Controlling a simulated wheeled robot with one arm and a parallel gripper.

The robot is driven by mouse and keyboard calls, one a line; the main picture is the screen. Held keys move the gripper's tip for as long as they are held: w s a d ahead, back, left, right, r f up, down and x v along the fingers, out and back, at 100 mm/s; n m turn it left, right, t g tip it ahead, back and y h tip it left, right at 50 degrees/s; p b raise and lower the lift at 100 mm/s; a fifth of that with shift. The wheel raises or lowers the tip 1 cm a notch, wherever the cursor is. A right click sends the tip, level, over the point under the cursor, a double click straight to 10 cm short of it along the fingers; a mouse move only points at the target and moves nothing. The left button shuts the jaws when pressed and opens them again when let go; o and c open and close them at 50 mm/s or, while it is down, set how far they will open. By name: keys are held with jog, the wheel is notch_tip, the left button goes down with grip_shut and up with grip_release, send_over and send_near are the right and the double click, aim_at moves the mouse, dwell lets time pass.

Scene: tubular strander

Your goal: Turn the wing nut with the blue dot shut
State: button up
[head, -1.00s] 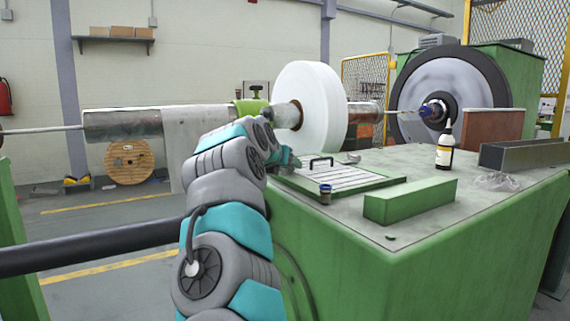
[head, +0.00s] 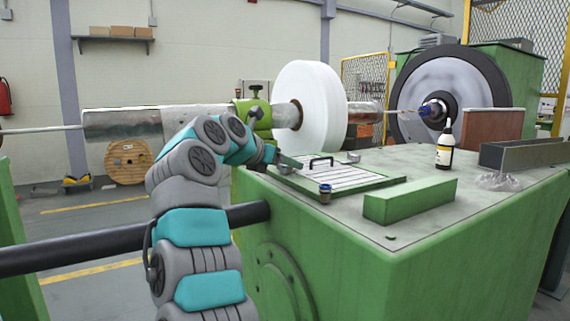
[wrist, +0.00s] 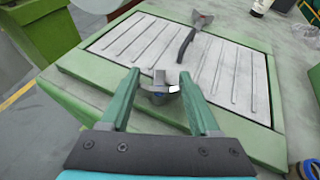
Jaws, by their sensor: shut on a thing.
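A small grey metal wing nut (wrist: 159,77) with a blue spot sits at the near edge of the ribbed panel (wrist: 125,42) in the wrist view. My gripper (wrist: 159,78) has one green finger on each side of it and is shut on it. In the head view my gripper (head: 283,160) is at the left edge of the panel (head: 338,178), and the nut is hard to make out there. Another small metal piece, perhaps a second wing nut (head: 353,156), is at the panel's far edge.
The panel has a dark handle (head: 320,160). A large white spool (head: 312,108) is behind. A dark bar (head: 110,240) runs low at the left.

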jog(key=shift+a+r, duration=0.15)
jog(key=shift+r, duration=0.05)
dwell(0.5)
jog(key=o, duration=1.4)
jog(key=shift+f, duration=0.1)
jog(key=shift+c, duration=0.2)
jog(key=shift+s, duration=0.1)
jog(key=v, duration=0.7)
jog(key=shift+s+a, duration=0.25)
